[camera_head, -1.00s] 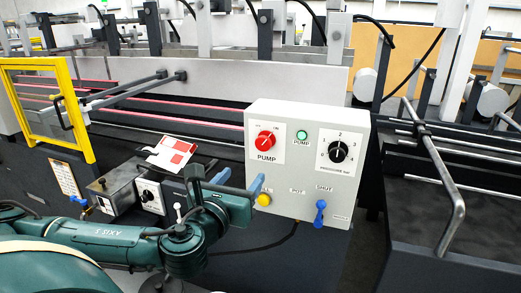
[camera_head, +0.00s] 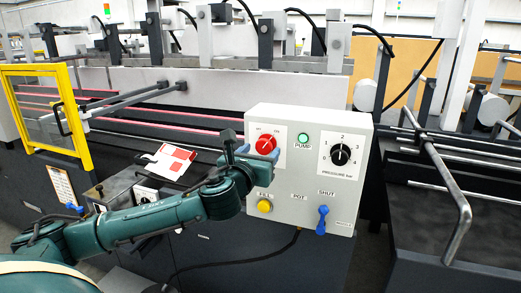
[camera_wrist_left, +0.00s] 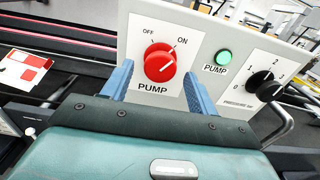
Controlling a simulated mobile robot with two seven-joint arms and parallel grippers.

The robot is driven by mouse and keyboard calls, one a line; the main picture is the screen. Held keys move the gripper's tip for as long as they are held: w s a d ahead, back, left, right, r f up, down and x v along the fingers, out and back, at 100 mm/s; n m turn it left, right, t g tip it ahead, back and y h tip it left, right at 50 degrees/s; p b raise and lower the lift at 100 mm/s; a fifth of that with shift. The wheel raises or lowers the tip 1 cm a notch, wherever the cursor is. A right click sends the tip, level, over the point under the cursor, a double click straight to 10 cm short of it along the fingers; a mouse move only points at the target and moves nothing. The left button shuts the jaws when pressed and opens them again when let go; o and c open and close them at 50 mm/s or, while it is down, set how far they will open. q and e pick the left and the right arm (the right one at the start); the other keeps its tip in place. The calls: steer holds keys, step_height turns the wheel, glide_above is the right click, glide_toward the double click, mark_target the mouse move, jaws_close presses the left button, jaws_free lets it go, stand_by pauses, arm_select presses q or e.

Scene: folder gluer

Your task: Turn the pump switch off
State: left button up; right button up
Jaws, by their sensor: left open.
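The pump switch is a red round knob (camera_head: 266,144) on the upper left of the white control box (camera_head: 345,197). In the left wrist view the knob (camera_wrist_left: 160,64) shows OFF at its upper left and ON at its upper right; its white mark points up and right, towards ON. The green pump lamp (camera_head: 303,140) beside it looks bright. My left gripper (camera_wrist_left: 158,86) is open, its blue fingers spread either side of and below the knob in that view. I cannot tell whether they touch the panel. In the head view the gripper (camera_head: 254,158) partly covers the PUMP label.
A black pressure dial (camera_head: 340,154) sits right of the lamp. Below are a yellow button (camera_head: 265,206) and a blue shut-off handle (camera_head: 322,220). A yellow-framed guard (camera_head: 82,130) stands at the left. A bent metal rail (camera_head: 452,195) is right of the box.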

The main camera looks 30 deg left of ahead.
arm_select(q)
steer(key=shift+w+a, duration=0.1)
steer(key=shift+w, duration=0.35)
steer(key=c, duration=1)
